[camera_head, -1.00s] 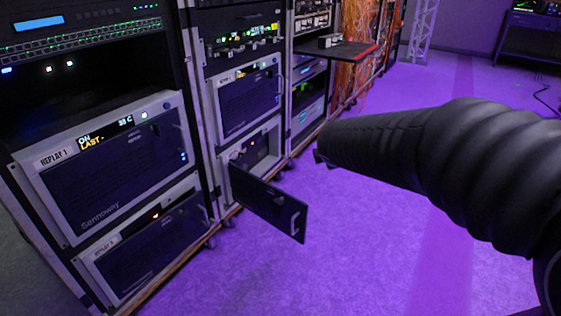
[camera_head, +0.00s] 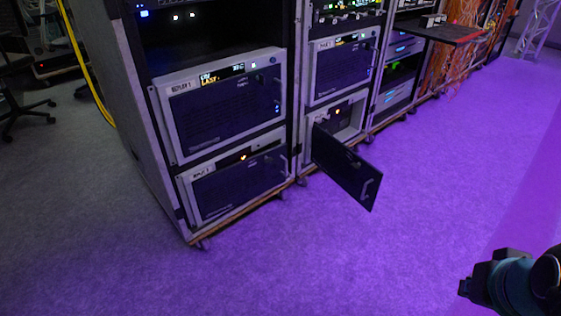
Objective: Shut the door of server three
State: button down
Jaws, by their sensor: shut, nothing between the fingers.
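The one server door (camera_head: 345,168) that stands open is a dark panel with a pale handle near its free end. It is hinged at the left of the lower server (camera_head: 348,122) in the middle rack and juts out over the floor toward the front right. The server's inside shows behind it with a small amber light. I cannot read a number on this server. Part of my arm (camera_head: 512,283) shows at the lower right corner, well apart from the door. My gripper's fingers cannot be made out in the view.
Closed servers (camera_head: 225,105) fill the left rack and the upper part of the middle rack. A dark shelf with a red edge (camera_head: 440,32) sticks out from the right rack. A yellow cable (camera_head: 85,62) hangs at the left. The purple-lit floor before the racks is clear.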

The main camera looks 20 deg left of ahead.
aim_at(217, 192)
jog(key=k, duration=0.85)
jog(key=u, duration=0.85)
jog(key=i, duration=1.3)
jog(key=z, duration=0.6)
jog(key=i, duration=0.35)
jog(key=z, duration=0.35)
